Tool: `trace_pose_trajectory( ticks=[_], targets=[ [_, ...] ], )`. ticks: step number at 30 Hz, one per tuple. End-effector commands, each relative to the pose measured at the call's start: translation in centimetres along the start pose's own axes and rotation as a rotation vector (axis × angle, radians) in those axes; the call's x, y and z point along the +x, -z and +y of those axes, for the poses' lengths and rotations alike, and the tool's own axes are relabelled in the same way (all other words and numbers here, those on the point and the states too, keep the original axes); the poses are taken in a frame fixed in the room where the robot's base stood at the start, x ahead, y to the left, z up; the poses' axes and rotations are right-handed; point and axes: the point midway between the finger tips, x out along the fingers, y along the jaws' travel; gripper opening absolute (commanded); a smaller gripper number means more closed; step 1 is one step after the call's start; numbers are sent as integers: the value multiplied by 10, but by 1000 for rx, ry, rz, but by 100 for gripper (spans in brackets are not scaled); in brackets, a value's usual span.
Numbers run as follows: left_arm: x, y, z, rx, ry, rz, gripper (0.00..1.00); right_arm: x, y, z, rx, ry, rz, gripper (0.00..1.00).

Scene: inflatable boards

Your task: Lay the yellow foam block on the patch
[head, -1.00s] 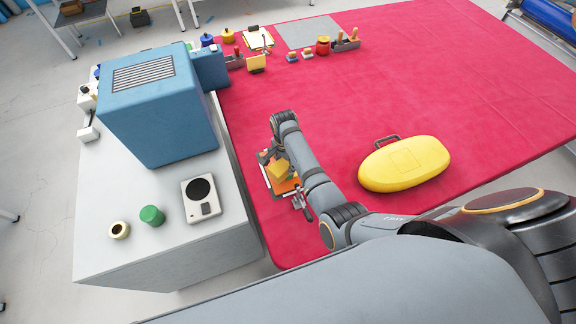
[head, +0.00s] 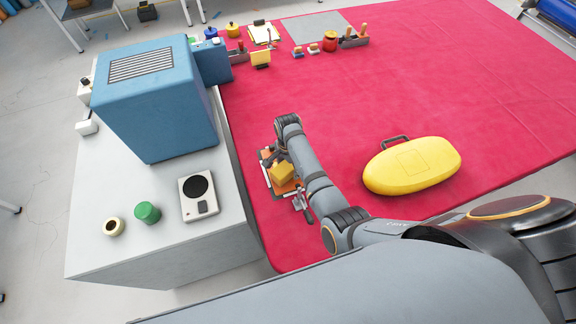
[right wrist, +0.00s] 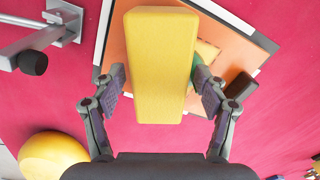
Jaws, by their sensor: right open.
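The yellow foam block (head: 282,173) is over an orange sheet (head: 285,187) near the left edge of the red mat. In the right wrist view the block (right wrist: 154,65) fills the middle, and the orange sheet (right wrist: 228,45) shows behind it with a small yellow-green piece (right wrist: 207,58) partly hidden by the block. I cannot tell whether the block touches these. My right gripper (right wrist: 160,80) is open, with one finger on each side of the block and narrow gaps showing. In the head view my right gripper (head: 286,179) is over the sheet. My left gripper is not in view.
A yellow bag (head: 412,165) lies right of my right arm. A grey worktop (head: 120,250) with a blue box (head: 155,105) borders the red mat (head: 400,85) on the left. Small tools and a grey square (head: 318,27) are at the back. The mat's middle is clear.

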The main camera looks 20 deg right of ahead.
Motion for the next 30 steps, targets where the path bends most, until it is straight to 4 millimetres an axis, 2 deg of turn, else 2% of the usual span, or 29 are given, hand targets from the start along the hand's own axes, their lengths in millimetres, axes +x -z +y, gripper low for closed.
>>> trace_pose_trajectory(
  ticks=[5, 14, 16, 22, 30],
  targets=[
    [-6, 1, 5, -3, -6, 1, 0, -10, 0, 0, 0, 1, 0, 74],
    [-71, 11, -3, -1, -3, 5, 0, -77, 0, 0, 0, 1, 0, 74],
    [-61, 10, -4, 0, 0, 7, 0, -82, 0, -2, 0, 5, 1, 74],
    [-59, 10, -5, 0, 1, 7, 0, -115, 0, -1, -1, 2, 0, 74],
    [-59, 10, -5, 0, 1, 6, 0, -125, 0, 0, 0, 0, 0, 74]
  ],
)
